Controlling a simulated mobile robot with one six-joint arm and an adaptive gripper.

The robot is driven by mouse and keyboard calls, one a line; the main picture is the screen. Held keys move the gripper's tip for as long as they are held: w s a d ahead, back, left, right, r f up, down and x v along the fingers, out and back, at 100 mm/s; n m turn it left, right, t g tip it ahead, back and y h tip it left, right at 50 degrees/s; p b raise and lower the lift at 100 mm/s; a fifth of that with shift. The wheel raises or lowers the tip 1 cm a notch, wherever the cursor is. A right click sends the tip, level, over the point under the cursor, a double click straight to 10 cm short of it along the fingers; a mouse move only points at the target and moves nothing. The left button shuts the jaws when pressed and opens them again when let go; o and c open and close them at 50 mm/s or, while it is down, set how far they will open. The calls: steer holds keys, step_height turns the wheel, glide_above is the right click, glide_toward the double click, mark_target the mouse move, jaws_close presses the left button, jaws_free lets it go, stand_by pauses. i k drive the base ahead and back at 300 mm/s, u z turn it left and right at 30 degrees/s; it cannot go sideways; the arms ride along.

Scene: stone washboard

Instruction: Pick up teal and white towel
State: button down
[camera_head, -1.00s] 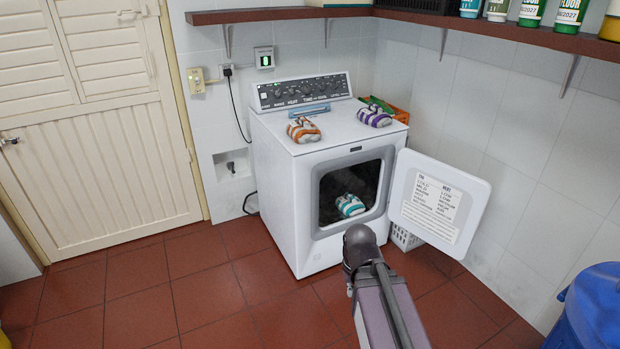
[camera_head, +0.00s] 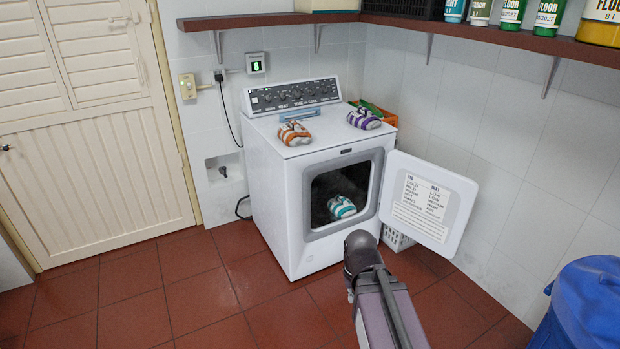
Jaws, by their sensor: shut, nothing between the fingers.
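The teal and white towel (camera_head: 342,206) lies rolled or folded inside the dark drum of the white dryer (camera_head: 275,205), near the front of the opening. The dryer door (camera_head: 428,200) is swung open to the right. My arm rises from the bottom of the picture, in front of and below the opening. My gripper cannot be made out; only arm links show.
An orange and white towel (camera_head: 294,133) and a purple and white towel (camera_head: 364,119) lie on the dryer top. A white basket (camera_head: 398,238) stands behind the door. A blue bin (camera_head: 588,305) is at lower right. Tiled floor (camera_head: 190,300) at left is clear.

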mark_target(340, 207)
steer(key=z, duration=0.1)
steer(key=i, duration=0.95)
steer(key=u, duration=0.1)
